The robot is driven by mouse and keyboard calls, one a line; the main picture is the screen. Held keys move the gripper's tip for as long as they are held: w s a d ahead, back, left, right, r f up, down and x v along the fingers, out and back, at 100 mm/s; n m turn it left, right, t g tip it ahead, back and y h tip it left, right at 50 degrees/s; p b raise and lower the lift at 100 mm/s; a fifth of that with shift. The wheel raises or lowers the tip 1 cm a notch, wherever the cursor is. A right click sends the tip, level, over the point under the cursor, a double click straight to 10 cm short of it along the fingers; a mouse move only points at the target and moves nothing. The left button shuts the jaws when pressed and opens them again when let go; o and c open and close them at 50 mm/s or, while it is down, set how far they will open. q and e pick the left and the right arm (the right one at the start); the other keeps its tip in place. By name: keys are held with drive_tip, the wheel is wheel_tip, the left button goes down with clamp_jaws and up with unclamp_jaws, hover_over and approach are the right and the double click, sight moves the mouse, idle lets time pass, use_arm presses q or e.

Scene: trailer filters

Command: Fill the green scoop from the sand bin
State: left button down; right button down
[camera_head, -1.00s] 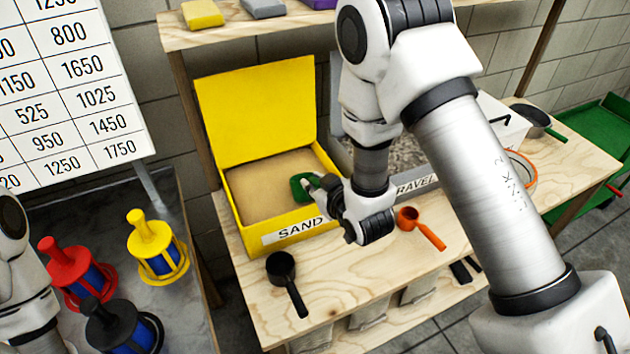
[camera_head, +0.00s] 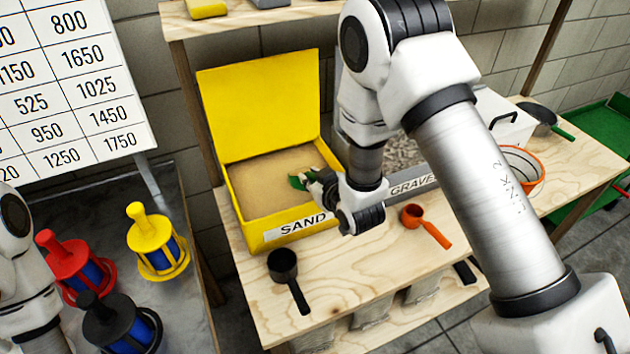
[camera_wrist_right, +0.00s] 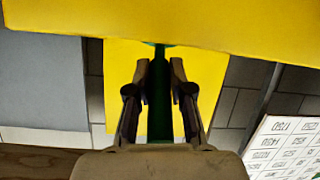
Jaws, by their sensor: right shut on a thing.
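The yellow sand bin (camera_head: 240,203) stands on the wooden bench with its lid raised and sand (camera_head: 275,180) inside. My right gripper (camera_head: 318,183) is over the bin's right side, shut on the green scoop (camera_head: 297,182). The scoop is small and partly hidden in the head view; its bowl looks tilted, and I cannot tell whether it holds sand. In the right wrist view, the green handle (camera_wrist_right: 160,100) lies between the two fingers (camera_wrist_right: 160,85); the bowl is mostly out of sight behind a yellow surface. My left gripper is outside the frames; only part of that arm shows.
A black scoop (camera_head: 284,268) and an orange scoop (camera_head: 414,215) lie on the bench front. The gravel bin (camera_head: 415,187) is right of the sand, partly behind my right arm. An orange-rimmed container (camera_head: 538,167) stands farther right. Red, yellow and black filters (camera_head: 155,245) stand at left.

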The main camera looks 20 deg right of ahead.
drive_tip(key=shift+w, duration=0.4)
drive_tip(key=shift+s, duration=1.55)
drive_tip(key=shift+s+r, duration=0.15)
drive_tip(key=shift+r, duration=0.1)
drive_tip(key=shift+s+r+p, duration=0.15)
drive_tip(key=shift+r+p, duration=1)
drive_tip(key=shift+r, duration=0.4)
drive_tip(key=shift+s+r+p, duration=0.2)
drive_tip(key=shift+r+p, duration=1)
drive_tip(key=shift+r, duration=0.4)
drive_tip(key=shift+s+r+p, duration=0.15)
drive_tip(key=shift+r+p, duration=1)
drive_tip(key=shift+r, duration=0.4)
